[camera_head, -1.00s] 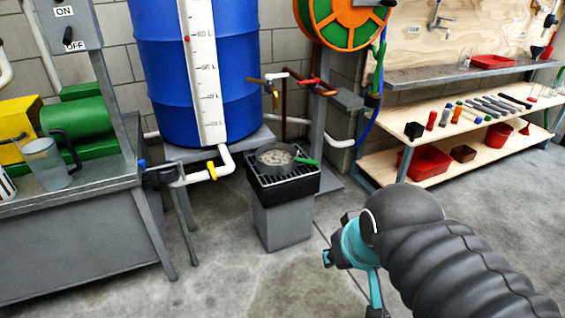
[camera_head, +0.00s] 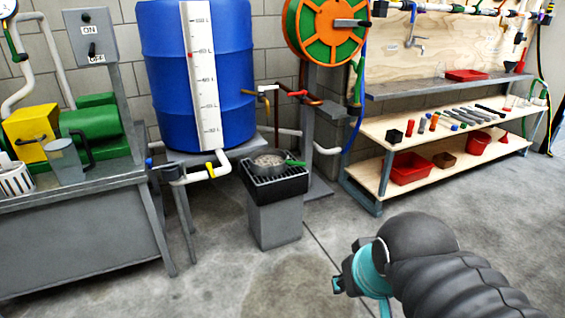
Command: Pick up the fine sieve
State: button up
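A round, shallow pan with a green handle (camera_head: 268,162) rests on a black grate on top of a grey pedestal. It looks like a sieve and holds a pale, grainy material. I cannot tell from here whether its mesh is fine. My gripper (camera_head: 358,288), teal with dark parts, is at the lower right, over the floor. It is well apart from the pan and in front of it, to the right. Its finger ends are partly hidden and cut off by the picture's bottom edge, and nothing shows held in it.
A blue barrel (camera_head: 168,80) with pipes stands behind the pedestal (camera_head: 274,222). A wooden shelf (camera_head: 360,128) with tools and red bins stands at right. The middle floor is clear.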

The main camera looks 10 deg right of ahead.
aim_at(264, 161)
jog(key=i, duration=1.15)
jog(key=u, duration=0.55)
